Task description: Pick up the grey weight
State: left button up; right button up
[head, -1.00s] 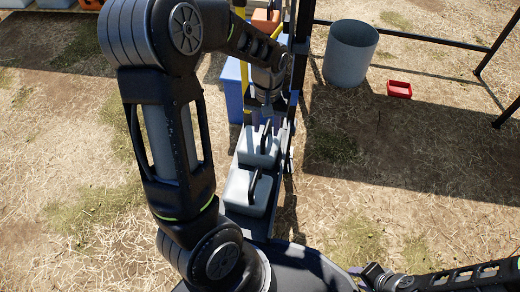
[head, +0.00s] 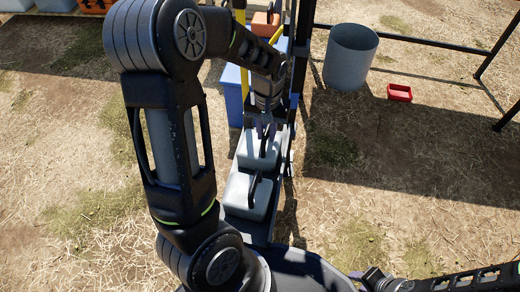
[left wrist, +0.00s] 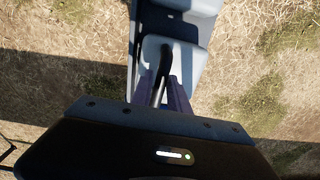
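Two light grey block weights with black handles sit one behind the other on a narrow rail. The farther grey weight (head: 250,160) is under my left gripper (head: 265,126); the nearer grey weight (head: 239,200) stands closer to my base. In the left wrist view, the farther weight (left wrist: 188,62) has its black handle between the two dark purple fingers of my left gripper (left wrist: 162,92). The fingers stand apart, one on each side of the handle. Contact with it is hard to make out. My right arm shows at the bottom right of the head view, its gripper outside the picture.
A blue box (head: 232,92) and a dark upright post with yellow parts stand behind the weights. A grey bin (head: 350,55) and a small red tray (head: 399,92) are on the ground to the right. Dry grassy ground around is mostly free.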

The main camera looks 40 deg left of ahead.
pick_arm(q)
grip_shut()
dwell(1.0)
